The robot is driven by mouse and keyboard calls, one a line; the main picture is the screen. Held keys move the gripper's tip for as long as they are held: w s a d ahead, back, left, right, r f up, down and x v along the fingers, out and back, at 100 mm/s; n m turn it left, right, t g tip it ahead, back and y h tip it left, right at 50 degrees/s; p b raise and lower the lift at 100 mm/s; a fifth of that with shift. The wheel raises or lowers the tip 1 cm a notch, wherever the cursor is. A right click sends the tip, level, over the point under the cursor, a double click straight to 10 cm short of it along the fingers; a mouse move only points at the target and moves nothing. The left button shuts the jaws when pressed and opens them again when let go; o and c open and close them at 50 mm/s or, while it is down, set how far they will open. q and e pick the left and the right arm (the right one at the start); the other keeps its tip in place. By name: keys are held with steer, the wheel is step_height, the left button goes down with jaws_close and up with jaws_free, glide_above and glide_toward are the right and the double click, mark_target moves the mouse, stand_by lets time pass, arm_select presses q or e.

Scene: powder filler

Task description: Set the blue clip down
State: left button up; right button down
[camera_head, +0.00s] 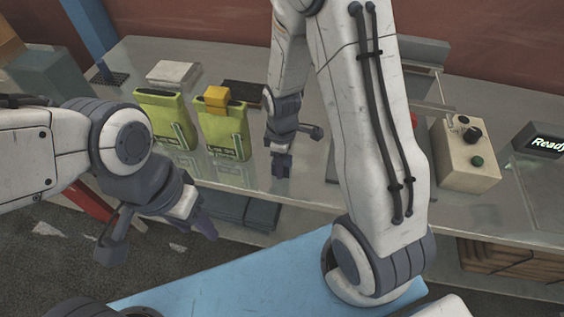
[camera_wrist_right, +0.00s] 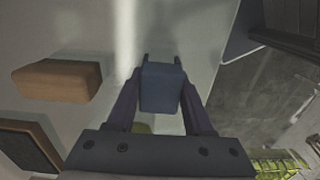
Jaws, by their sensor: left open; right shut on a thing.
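The blue clip (camera_head: 281,165) is a small dark blue block. My right gripper (camera_head: 283,150) is shut on it, pointing down over the table to the right of two yellow-green bags. In the right wrist view the clip (camera_wrist_right: 162,88) sits between the two fingers of the right gripper (camera_wrist_right: 160,100). I cannot tell whether the clip touches the tabletop. My left gripper (camera_head: 203,222) is open in front of the table's front edge, low at the left, and its fingers are partly hidden.
A beige control box (camera_head: 464,155) and a display (camera_head: 545,140) stand at right. A wooden block (camera_wrist_right: 56,80) shows in the wrist view.

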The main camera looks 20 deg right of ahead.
steer(key=shift+f, duration=0.1)
steer(key=shift+f, duration=0.15)
steer(key=shift+c, duration=1.4)
jaws_free()
step_height(320, 180, up, 12)
steer(key=shift+b, duration=0.4)
steer(key=s+a+r+m, duration=0.2)
steer(key=s+a, duration=0.4)
steer(key=s, duration=0.3)
steer(key=s+a+r+m+y, duration=0.1)
steer(key=s+a+r+m, duration=0.1)
steer(key=s+a, duration=0.4)
steer(key=s+r, duration=0.1)
steer(key=s, duration=0.2)
steer(key=shift+a+r, duration=0.2)
steer(key=shift+r, duration=0.1)
